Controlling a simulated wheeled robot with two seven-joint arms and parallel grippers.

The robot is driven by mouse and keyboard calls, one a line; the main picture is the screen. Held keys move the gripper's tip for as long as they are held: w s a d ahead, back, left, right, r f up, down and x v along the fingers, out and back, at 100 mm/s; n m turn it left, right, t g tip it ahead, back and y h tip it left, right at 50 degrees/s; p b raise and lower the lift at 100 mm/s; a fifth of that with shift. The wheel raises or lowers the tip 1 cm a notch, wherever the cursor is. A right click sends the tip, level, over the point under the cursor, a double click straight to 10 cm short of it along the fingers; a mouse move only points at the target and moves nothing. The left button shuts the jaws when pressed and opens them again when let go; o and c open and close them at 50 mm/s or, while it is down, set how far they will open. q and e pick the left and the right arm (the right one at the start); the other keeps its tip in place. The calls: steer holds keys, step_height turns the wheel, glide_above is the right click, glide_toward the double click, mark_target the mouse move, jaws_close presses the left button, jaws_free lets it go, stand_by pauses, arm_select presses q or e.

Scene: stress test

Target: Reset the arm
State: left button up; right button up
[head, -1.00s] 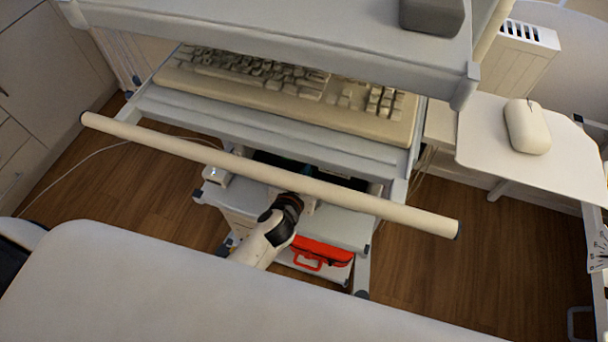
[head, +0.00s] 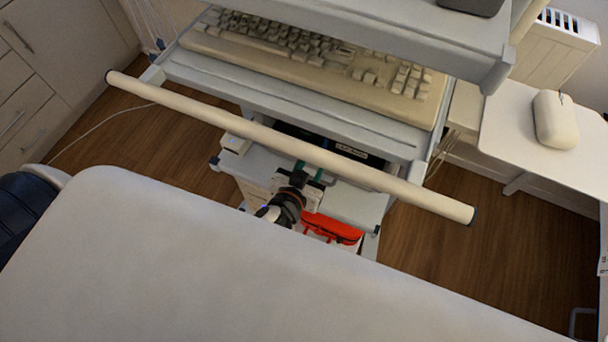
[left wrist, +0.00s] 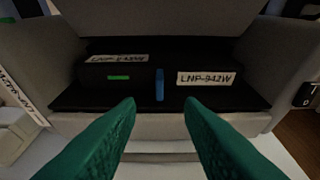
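My left gripper (head: 309,172) shows in the head view under the cart's pale bar, its arm coming up from behind the white surface. In the left wrist view, its two green fingers (left wrist: 160,104) are spread apart with nothing between them. They point at a black device (left wrist: 160,100) set in a grey housing. The device has white "LNP-942W" labels, a green strip and a blue vertical strip (left wrist: 160,84). The blue strip lies in the gap between the fingertips as seen from the wrist; I cannot tell any contact. My right gripper is in neither view.
The pale bar (head: 280,143) crosses above my left gripper. A keyboard (head: 320,70) lies on the cart shelf. A red case (head: 331,229) is below. A large white padded surface (head: 230,270) fills the foreground. A white mouse-like object (head: 555,120) rests on the right side tray.

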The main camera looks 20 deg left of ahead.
arm_select(q)
steer(key=shift+v, duration=2.3)
steer(key=shift+a+r, duration=0.1)
steer(key=shift+a, duration=0.05)
